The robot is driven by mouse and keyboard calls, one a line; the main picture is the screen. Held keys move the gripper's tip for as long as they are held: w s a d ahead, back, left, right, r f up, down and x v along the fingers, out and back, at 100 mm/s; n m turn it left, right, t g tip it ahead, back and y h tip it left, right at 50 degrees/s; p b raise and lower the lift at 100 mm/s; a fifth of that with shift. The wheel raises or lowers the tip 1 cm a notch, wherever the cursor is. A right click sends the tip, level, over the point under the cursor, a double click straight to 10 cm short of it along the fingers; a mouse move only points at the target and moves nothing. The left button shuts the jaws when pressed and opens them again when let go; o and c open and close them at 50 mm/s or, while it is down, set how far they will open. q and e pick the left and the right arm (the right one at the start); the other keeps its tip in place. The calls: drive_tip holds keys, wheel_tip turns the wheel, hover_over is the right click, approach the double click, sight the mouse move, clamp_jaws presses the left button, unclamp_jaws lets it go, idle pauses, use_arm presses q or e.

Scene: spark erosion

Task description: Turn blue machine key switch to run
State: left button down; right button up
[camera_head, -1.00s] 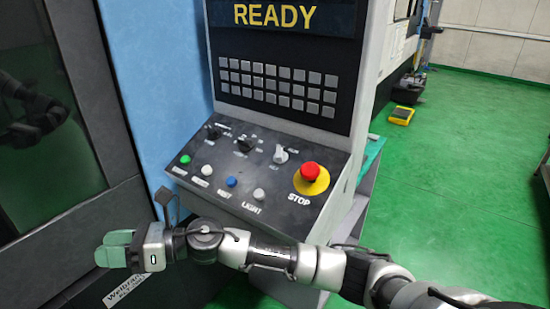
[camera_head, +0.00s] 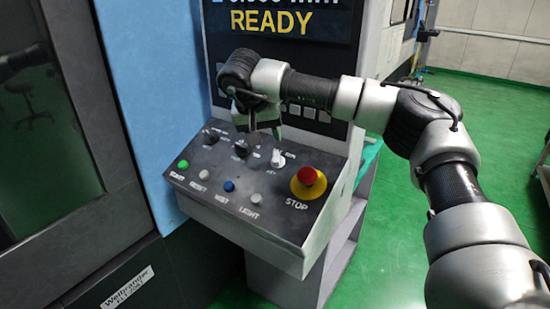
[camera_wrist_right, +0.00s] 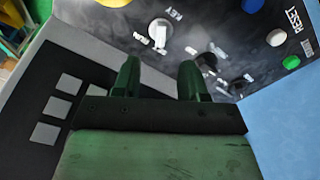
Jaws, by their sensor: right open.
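The blue machine's control panel (camera_head: 215,220) slopes below a screen reading READY. The key switch (camera_head: 278,159) is a small silver-white switch near the panel's back right, above the red stop button. In the right wrist view the key switch (camera_wrist_right: 159,33) shows a round base with a pale key part, beside the lettering KEY. My right gripper (camera_head: 264,130) is over the back of the panel, just above and left of the key switch. In the wrist view its two green fingers (camera_wrist_right: 158,72) are apart with nothing between them. The key switch lies beyond their tips, not touched. My left gripper is out of view.
The red stop button (camera_head: 307,177) on its yellow base is right of and below the key switch. A black rotary knob (camera_head: 241,147) is to its left. Green (camera_head: 183,164), blue (camera_head: 229,186) and white buttons line the front. The screen panel (camera_head: 225,75) rises behind.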

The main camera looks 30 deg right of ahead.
sight(276, 160)
drive_tip(key=p+x, duration=0.2)
drive_tip(key=x, duration=0.7)
drive_tip(key=shift+w+d+f, duration=0.1)
drive_tip(key=shift+f, duration=0.4)
clamp_jaws()
